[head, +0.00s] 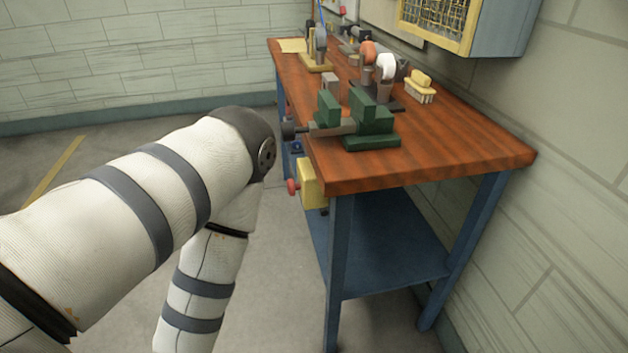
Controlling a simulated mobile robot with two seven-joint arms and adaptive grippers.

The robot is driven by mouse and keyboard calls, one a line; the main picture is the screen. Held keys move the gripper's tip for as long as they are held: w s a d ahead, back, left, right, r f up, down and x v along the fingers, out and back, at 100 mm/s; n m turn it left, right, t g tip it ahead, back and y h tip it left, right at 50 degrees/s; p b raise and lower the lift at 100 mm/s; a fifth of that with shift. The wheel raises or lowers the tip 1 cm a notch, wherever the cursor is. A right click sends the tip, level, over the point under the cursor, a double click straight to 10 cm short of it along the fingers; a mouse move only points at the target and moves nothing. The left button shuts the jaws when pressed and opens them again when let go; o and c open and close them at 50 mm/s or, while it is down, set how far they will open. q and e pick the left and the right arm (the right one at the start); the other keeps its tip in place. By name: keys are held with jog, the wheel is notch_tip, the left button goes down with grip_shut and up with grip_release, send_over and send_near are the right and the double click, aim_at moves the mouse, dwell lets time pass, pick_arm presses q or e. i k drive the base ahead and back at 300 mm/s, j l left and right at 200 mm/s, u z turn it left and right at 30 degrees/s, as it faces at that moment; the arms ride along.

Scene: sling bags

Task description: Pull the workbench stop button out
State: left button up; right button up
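The stop button is a red knob (292,187) on the left side of a yellow box (313,184). The box is mounted below the front edge of the workbench (440,160), near its front left leg. The knob stands out to the left of the box. I cannot tell from this view whether it is pressed in or pulled out. My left arm comes in from the left, bends beside the bench and runs down out of the picture. Its elbow is a little left of the red knob. Neither of my grippers shows.
A green vise (358,125) sits on the bench's front corner, its handle sticking out left above the yellow box. Tools and a brush (420,88) lie behind it. A blue lower shelf (385,245) is under the top. Clear floor lies left of the bench.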

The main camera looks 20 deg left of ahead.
aim_at(292, 186)
jog(key=j+u, duration=0.2)
jog(key=u, duration=0.2)
jog(key=j+u, duration=0.35)
jog(key=k+l, duration=0.05)
jog(key=l, duration=0.05)
